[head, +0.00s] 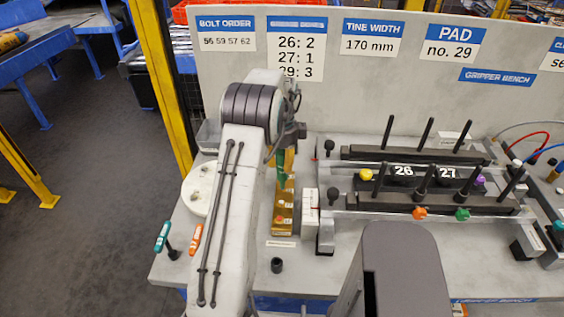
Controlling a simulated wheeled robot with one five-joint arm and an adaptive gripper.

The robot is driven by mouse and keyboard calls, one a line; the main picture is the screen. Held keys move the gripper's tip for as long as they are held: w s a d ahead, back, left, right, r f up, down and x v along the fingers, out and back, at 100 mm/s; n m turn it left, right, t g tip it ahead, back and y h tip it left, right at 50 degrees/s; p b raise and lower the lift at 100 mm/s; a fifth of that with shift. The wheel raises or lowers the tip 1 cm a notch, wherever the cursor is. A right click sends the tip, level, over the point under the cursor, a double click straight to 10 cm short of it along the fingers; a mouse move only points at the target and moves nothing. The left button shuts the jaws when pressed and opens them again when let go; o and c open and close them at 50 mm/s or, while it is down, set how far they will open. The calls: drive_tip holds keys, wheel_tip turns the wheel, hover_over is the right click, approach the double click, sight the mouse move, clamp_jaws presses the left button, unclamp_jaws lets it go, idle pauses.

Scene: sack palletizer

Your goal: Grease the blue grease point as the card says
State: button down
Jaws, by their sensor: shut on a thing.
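The card (297,57) on the back panel reads 26: 2, 27: 1, 29: 3; its small heading is not readable. My gripper (283,155) is largely hidden behind my arm. It is shut on what looks like a green-handled tool (282,168), held in front of or over a brass-coloured upright block (283,208); I cannot tell whether they touch. Which one is the blue grease point is not clear.
The gripper fixture (430,204), with labels 26 and 27, has yellow, orange, green and purple knobs and upright black pins. A teal tool (162,237) and an orange tool (195,240) stand at left. An empty black holder (277,265) stands at front. The PAD sign (457,42) reads no. 29.

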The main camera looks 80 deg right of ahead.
sight(282, 152)
drive_tip(key=shift+r+p, duration=0.55)
drive_tip(key=shift+r, duration=0.1)
idle(0.8)
drive_tip(key=shift+r+p, duration=1.7)
drive_tip(key=shift+r, duration=0.65)
drive_tip(key=shift+f, duration=0.1)
